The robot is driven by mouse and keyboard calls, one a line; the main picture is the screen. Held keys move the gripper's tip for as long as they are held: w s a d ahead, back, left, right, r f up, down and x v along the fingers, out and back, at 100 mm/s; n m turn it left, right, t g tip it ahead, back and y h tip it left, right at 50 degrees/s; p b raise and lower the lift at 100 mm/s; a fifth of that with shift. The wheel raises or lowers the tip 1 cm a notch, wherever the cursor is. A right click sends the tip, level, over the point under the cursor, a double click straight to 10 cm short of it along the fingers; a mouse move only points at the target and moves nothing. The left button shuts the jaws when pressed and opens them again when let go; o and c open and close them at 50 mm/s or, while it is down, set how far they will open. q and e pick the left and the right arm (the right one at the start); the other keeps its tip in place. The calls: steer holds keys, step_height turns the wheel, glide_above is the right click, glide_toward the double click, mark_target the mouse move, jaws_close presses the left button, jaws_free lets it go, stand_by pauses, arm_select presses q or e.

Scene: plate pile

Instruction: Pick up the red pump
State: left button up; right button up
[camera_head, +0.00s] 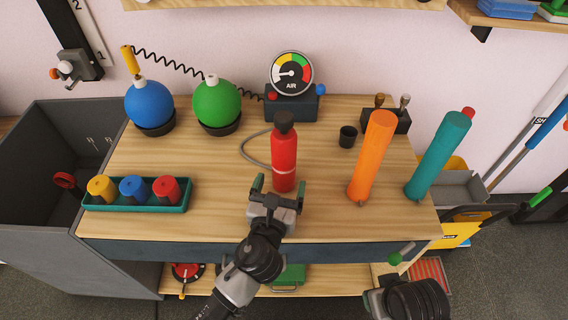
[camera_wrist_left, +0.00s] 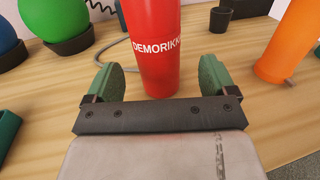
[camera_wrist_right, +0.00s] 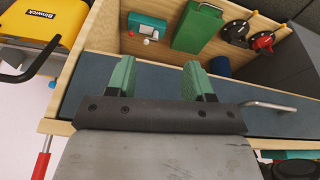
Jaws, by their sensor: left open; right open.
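The red pump (camera_head: 284,158) is an upright red cylinder with a black top and a thin grey hose beside its base on the wooden workbench (camera_head: 225,225). My left gripper (camera_head: 279,187) is open at the pump's near side, low over the bench. In the left wrist view the red pump (camera_wrist_left: 156,45), with white lettering, stands just ahead of and between the two green fingertips; whether they touch it I cannot tell. My right gripper (camera_wrist_right: 160,78) is open and empty off the bench's front right; its wrist view shows the bench drawer front and lower shelf.
An orange cylinder (camera_head: 373,155) and a teal one (camera_head: 438,155) lean right of the pump. Blue (camera_head: 149,103) and green (camera_head: 216,103) balls and an air gauge (camera_head: 291,73) stand behind. A teal tray (camera_head: 136,207) of coloured caps is at left.

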mark_target(281, 146)
arm_select(q)
steer(key=x, duration=0.5)
steer(key=shift+a+r+b, duration=0.15)
steer(key=shift+r+b, duration=0.05)
steer(key=shift+b, duration=0.15)
steer(key=c, duration=1.4)
arm_select(e)
steer(key=v, duration=0.2)
steer(key=shift+s+r, duration=0.1)
steer(key=shift+r, duration=0.2)
arm_select(q)
steer(key=shift+r, duration=0.2)
step_height(281, 146, up, 4)
steer(key=p, duration=0.3)
steer(key=shift+r, duration=0.25)
step_height(281, 146, up, 5)
steer(key=shift+f+p, duration=0.1)
steer(key=shift+p, duration=1.05)
steer(key=shift+r, duration=0.25)
arm_select(e)
step_height(281, 146, down, 19)
steer(key=g, duration=0.1)
steer(key=shift+s+r, duration=0.25)
steer(key=shift+s, duration=0.1)
